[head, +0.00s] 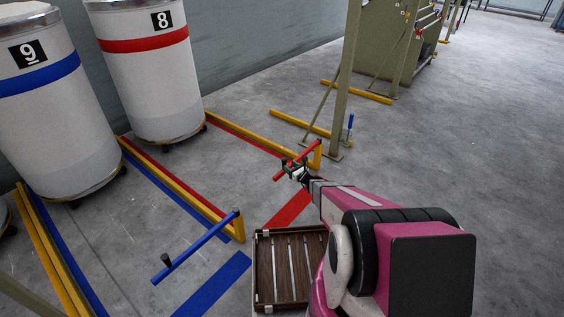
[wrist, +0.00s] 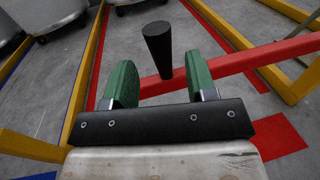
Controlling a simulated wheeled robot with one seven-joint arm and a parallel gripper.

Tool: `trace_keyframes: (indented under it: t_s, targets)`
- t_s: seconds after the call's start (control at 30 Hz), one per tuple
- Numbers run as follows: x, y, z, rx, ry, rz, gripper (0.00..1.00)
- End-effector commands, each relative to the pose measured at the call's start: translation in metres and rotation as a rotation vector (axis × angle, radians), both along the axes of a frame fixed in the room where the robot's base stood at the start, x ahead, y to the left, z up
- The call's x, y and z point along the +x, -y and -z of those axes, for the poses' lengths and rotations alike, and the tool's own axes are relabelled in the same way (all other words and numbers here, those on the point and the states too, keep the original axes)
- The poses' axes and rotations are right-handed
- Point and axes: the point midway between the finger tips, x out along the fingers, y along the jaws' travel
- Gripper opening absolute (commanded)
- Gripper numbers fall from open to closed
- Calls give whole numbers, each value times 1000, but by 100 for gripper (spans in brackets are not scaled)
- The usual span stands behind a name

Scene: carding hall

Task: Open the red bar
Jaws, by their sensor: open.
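The red bar (head: 307,152) runs from a yellow post on the right out to the left, above the floor; it also crosses the wrist view (wrist: 250,60). A black upright handle (wrist: 158,48) stands on the bar, towards its free end. My gripper (head: 293,168) is at the bar's left part and hides some of it. In the wrist view my gripper (wrist: 160,78) is open, with green fingers on either side of the handle's lower part. I see gaps between handle and fingers; how deep the handle sits between them I cannot tell.
A blue bar (head: 203,243) with a black handle is at lower left. A slatted wooden tray (head: 264,270) is in front. Open floor (head: 480,150) lies to the right.

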Motion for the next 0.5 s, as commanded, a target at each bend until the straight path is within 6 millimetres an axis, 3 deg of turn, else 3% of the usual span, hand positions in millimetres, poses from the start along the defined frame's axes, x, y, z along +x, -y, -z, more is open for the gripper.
trace_keyframes:
  t_s: [0.3,0.5]
  targets:
    - [47,-34,1,0,1,-3,52]
    - [59,-43,1,-1,1,-1,52]
